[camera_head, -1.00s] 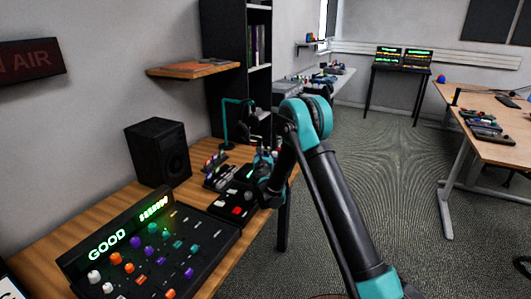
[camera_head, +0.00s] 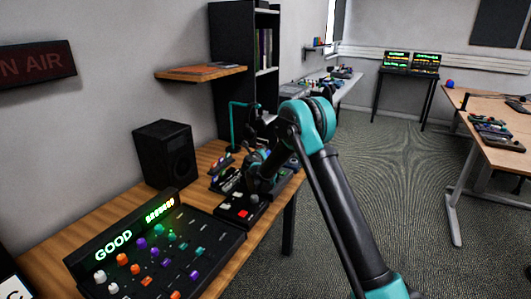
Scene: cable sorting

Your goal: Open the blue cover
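My gripper (camera_head: 257,172) is at the end of the teal and black arm, low over the far part of the wooden desk. It is small and dark here, and I cannot make out whether its fingers are open or shut. A black box with a red button (camera_head: 243,213) sits just in front of it. Small black devices (camera_head: 227,181) lie left of the gripper and partly behind it. I cannot pick out a blue cover; it may be hidden by my gripper or too small to tell.
A mixing console (camera_head: 212,236) with coloured knobs and a lit "GOOD" display fills the near desk (camera_head: 38,262). A black speaker (camera_head: 165,153) and a teal stand (camera_head: 232,124) are at the back. A wall shelf (camera_head: 200,73) hangs above.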

